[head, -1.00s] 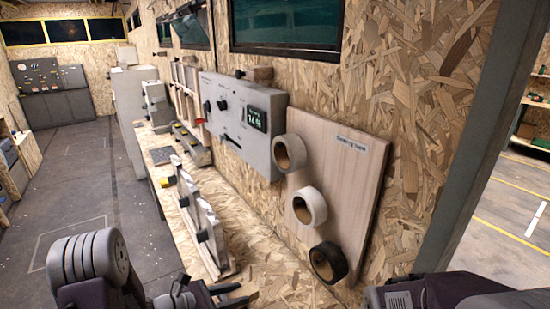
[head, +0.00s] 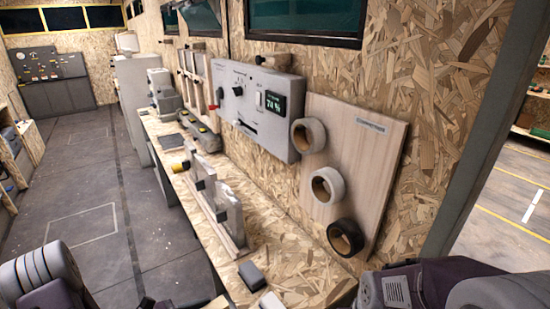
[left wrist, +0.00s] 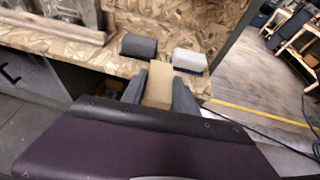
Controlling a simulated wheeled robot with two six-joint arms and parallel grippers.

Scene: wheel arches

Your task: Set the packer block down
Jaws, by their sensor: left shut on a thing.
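A tan packer block (left wrist: 158,86) sits between the two dark fingers of my left gripper (left wrist: 159,83) in the left wrist view. The gripper is shut on it. The block's far end points at the front edge of the chipboard bench (left wrist: 110,60), and I cannot tell its height over the bench. In the head view a tan piece of the block (head: 218,302) shows at the bottom edge, with the gripper mostly cut off. My right gripper is out of view; only its arm shows at the lower right.
A dark grey block (head: 252,275) and a whitish block (head: 271,300) lie on the bench near the held block. An upright grey arch part in a wooden rack (head: 215,205) stands farther along. Tape rolls (head: 327,185) hang on a wall board. Bare bench lies between rack and wall.

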